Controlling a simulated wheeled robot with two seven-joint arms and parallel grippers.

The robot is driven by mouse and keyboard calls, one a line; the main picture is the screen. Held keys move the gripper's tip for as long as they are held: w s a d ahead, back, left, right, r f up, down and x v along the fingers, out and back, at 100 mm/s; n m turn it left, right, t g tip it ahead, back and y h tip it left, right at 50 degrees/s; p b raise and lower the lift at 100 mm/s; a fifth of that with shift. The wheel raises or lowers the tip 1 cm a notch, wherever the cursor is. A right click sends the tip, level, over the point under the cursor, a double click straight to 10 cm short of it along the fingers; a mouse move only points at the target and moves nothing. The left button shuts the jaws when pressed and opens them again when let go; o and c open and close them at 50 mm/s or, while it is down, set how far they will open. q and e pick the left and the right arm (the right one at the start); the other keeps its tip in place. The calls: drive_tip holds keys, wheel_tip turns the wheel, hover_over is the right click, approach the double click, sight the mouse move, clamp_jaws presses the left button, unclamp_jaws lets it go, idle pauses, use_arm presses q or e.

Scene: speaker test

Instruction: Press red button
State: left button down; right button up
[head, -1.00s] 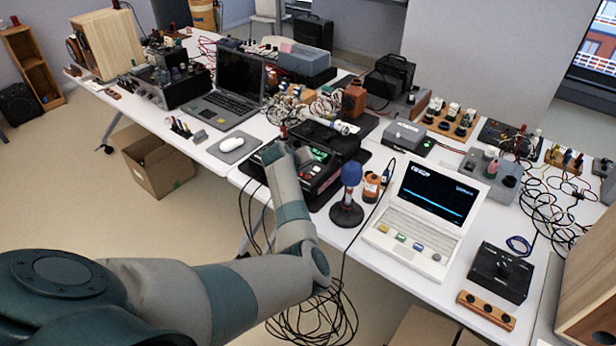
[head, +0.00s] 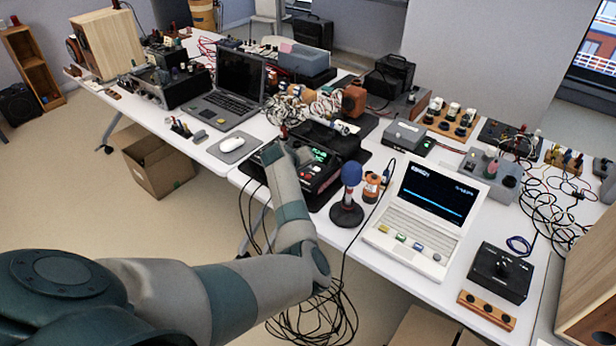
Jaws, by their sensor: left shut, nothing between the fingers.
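A black device (head: 322,192) with a green lit display (head: 319,156) stands at the front edge of the table, in the middle of the head view. Small reddish marks show on its front panel, but they are too small to tell which is the red button. My left arm reaches up from the lower left to this device. My left gripper (head: 287,150) is shut and empty at the device's left part. The wrist and gripper hide that part of the panel, and I cannot tell whether the fingertips touch it. My right gripper is not in view.
A microphone (head: 348,198) with a blue head stands just right of the device. A white laptop-like instrument (head: 415,237) is further right. A dark laptop (head: 230,85) and a mouse (head: 232,144) are on the left. Cables hang below the table edge. A cardboard box (head: 158,166) sits on the floor.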

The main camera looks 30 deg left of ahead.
use_arm(q)
drive_tip(key=shift+f, duration=0.1)
idle(0.3)
drive_tip(key=shift+f, duration=0.35)
drive_tip(key=shift+f, duration=0.5)
idle(0.9)
drive_tip(key=shift+r, duration=0.15)
drive_tip(key=shift+r+p, duration=0.8)
wheel_tip(320, 180, up, 6)
drive_tip(key=p, duration=0.6)
